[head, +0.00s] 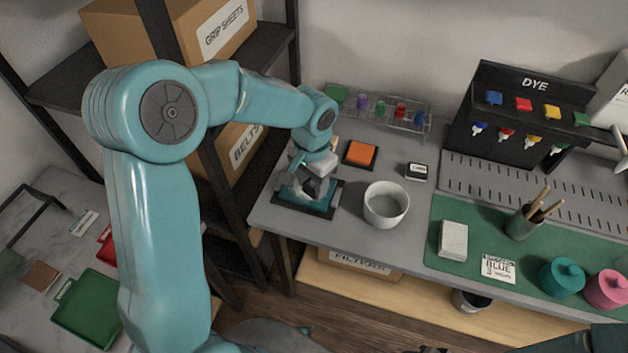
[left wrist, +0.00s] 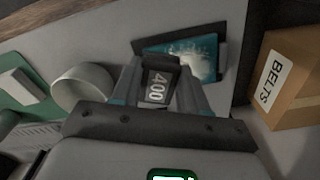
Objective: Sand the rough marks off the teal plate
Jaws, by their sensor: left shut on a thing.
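The teal plate (head: 303,203) lies in a dark frame on the grey bench, below my left gripper. In the left wrist view the plate (left wrist: 180,50) shows a whitish, cloudy patch (left wrist: 203,62) toward its right part. My left gripper (head: 316,187) is shut on a dark sanding block marked 400 (left wrist: 157,86). The block is between the fingers, over the near edge of the plate in the left wrist view. I cannot tell whether it touches the plate. The gripper hides part of the plate in the head view. My right gripper is not in view.
A white bowl (head: 386,205) stands close right of the plate. An orange pad (head: 361,153) on a dark base and a small labelled box (head: 416,171) are behind it. A bottle rack (head: 400,117) stands at the back. The shelf with the BELTS box (left wrist: 285,80) is close on the left.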

